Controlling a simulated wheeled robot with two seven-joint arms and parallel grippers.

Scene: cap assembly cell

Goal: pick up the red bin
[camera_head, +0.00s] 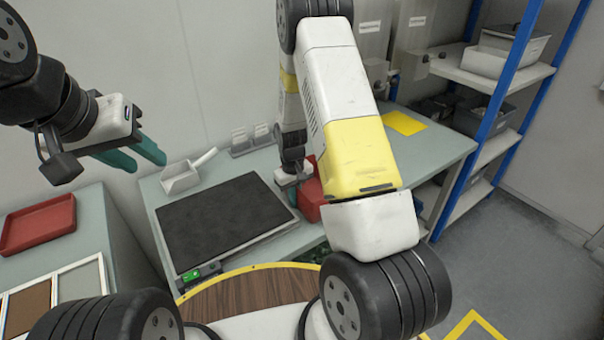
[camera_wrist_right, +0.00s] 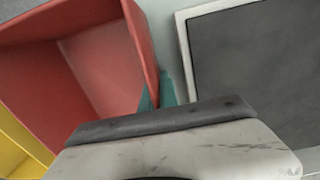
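The red bin (camera_head: 311,197) stands at the work table's right part in the head view, mostly hidden behind my right arm. In the right wrist view the open-topped red bin (camera_wrist_right: 100,65) fills the left side. My right gripper (camera_wrist_right: 159,92) is at the bin's near right wall, with one teal finger on each side of it. I cannot tell whether the fingers press on the wall.
A black mat (camera_head: 222,222) lies on the table left of the bin. A white scoop (camera_head: 186,176) sits behind it. A red tray (camera_head: 38,226) is on the left table. A yellow sheet (camera_head: 404,123) lies at the back right. A blue-post shelf (camera_head: 505,75) stands right.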

